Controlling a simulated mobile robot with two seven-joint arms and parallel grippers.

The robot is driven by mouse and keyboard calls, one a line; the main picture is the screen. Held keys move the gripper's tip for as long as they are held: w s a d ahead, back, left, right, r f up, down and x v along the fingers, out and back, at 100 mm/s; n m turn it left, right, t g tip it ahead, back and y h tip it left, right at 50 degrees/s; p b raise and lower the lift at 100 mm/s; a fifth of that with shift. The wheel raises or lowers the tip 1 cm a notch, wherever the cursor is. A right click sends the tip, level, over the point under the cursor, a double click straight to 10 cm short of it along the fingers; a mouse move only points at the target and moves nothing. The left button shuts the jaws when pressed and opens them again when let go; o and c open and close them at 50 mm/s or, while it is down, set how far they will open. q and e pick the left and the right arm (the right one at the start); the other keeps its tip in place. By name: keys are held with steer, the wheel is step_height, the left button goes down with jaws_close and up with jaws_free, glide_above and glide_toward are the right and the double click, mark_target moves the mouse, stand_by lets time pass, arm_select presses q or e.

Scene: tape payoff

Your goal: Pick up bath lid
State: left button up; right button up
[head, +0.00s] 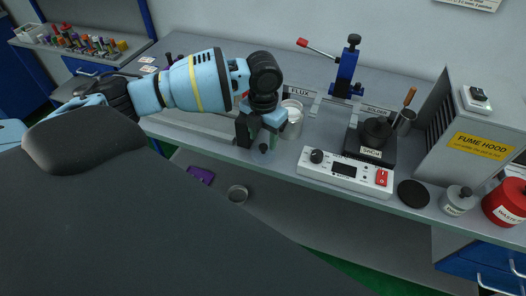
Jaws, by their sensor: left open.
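The solder bath (370,150) is a black block with a label reading SnCu, behind the white control box. A dark round piece (376,131) sits on top of it; I cannot tell whether this is the lid. A flat black disc (413,193) lies on the bench to the right of the control box and may be the lid or a pad. My left gripper (258,140) points down near the bench's front edge, open, beside the white flux jar (292,112) and well left of the bath. The space between its fingers is partly hidden. My right gripper is not in view.
The white control box (345,172) stands at the front edge. The fume hood (470,130), a small white bottle (457,200) and a red can (505,201) are at the right. A blue lever press (346,70) stands behind. A lower shelf holds a purple item (201,174) and a metal cup (237,194).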

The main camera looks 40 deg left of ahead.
mark_target(263, 150)
arm_select(q)
steer(key=shift+f, duration=1.4)
steer(key=shift+c, duration=0.3)
steer(key=shift+w, duration=0.1)
steer(key=c, duration=1)
